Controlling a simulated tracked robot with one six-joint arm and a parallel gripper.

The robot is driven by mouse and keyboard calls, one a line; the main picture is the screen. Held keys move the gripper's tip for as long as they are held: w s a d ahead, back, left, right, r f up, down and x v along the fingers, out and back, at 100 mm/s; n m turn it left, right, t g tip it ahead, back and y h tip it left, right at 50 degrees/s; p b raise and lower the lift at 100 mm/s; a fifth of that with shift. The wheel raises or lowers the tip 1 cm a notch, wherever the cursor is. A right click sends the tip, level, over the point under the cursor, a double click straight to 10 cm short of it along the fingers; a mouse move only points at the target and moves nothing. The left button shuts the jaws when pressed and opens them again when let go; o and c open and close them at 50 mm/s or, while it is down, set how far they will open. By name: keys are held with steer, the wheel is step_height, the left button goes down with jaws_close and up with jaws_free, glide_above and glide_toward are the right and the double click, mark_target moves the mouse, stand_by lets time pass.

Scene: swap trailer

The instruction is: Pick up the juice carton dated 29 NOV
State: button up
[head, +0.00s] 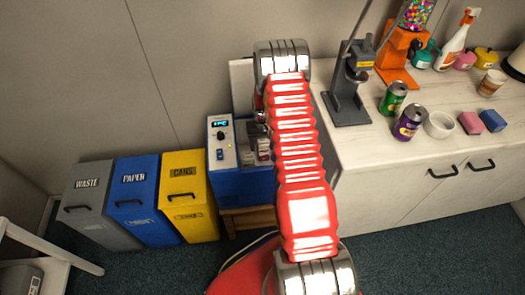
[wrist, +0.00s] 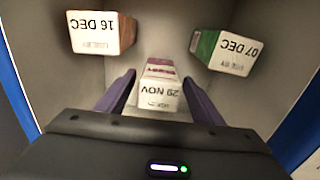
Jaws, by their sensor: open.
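In the wrist view, the juice carton dated 29 NOV (wrist: 157,94) stands between the two purple fingers of my gripper (wrist: 160,77). The gripper is open, with one finger on each side of the carton; I cannot tell whether either touches it. The date reads upside down, and the carton has a dark red and white side. A carton dated 16 DEC (wrist: 95,33) is at the far left. A green-sided carton dated 07 DEC (wrist: 233,52) is at the right.
The cartons are inside a grey-walled box with blue outer sides (wrist: 305,125). In the head view, a blue unit with a display (head: 222,135) stands beside my arm. Waste, paper and yellow cans bins (head: 188,185) are left; a counter (head: 385,150) with cans and bottles is right.

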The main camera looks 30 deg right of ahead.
mark_target(263, 153)
steer(key=shift+f, duration=2.2)
steer(key=shift+s, duration=0.1)
steer(key=shift+c, duration=0.5)
steer(key=c, duration=1.2)
